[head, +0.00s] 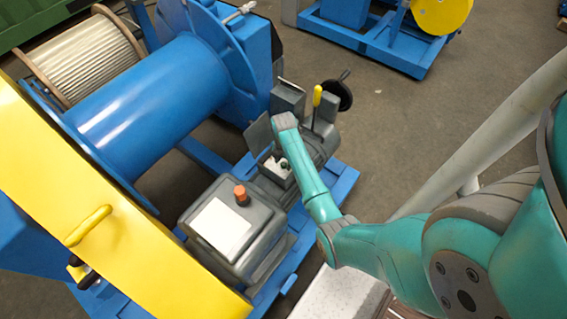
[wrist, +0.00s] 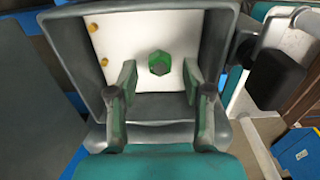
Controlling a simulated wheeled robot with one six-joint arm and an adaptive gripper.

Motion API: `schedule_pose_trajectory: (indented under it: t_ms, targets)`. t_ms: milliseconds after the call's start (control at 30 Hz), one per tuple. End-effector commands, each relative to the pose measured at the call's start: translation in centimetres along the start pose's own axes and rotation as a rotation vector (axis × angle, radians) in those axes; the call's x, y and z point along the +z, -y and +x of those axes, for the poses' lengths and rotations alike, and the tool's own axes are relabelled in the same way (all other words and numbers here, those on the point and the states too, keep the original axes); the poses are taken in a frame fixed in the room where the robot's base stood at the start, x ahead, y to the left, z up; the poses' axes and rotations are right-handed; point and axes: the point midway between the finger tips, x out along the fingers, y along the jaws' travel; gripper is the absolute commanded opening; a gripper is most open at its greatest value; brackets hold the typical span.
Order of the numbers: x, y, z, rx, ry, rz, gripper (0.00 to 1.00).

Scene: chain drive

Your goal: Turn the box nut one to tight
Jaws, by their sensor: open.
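The box nut (wrist: 159,63) is a green hexagonal nut on the white panel (wrist: 135,35) inside an open grey box (wrist: 75,45). My gripper (wrist: 158,75) is open, with one green-padded finger to the left of the nut and one to the right. Gaps show between both fingers and the nut, and nothing is held. In the head view my gripper (head: 283,162) is small and dark at the open box, which has a raised lid (head: 257,135). The nut cannot be made out there.
A grey box with a white label and an orange button (head: 240,194) stands in front. A yellow lever (head: 317,95) and a black handwheel (head: 338,95) are behind. A blue winch drum (head: 155,108) and a yellow guard (head: 90,220) are left. Two brass fittings (wrist: 98,45) sit left of the nut.

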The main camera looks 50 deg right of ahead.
Motion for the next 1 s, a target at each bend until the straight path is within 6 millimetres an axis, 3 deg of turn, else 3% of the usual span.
schedule_pose_trajectory:
  t_ms: [433, 633, 1000]
  targets:
    - [0.00, 0.00, 1.03, 0.001, 0.000, 0.000, 0.50]
    - [0.00, 0.00, 1.02, 0.001, 0.000, 0.000, 0.00]
    - [-0.01, -0.01, 1.01, 0.001, 0.000, 0.032, 0.00]
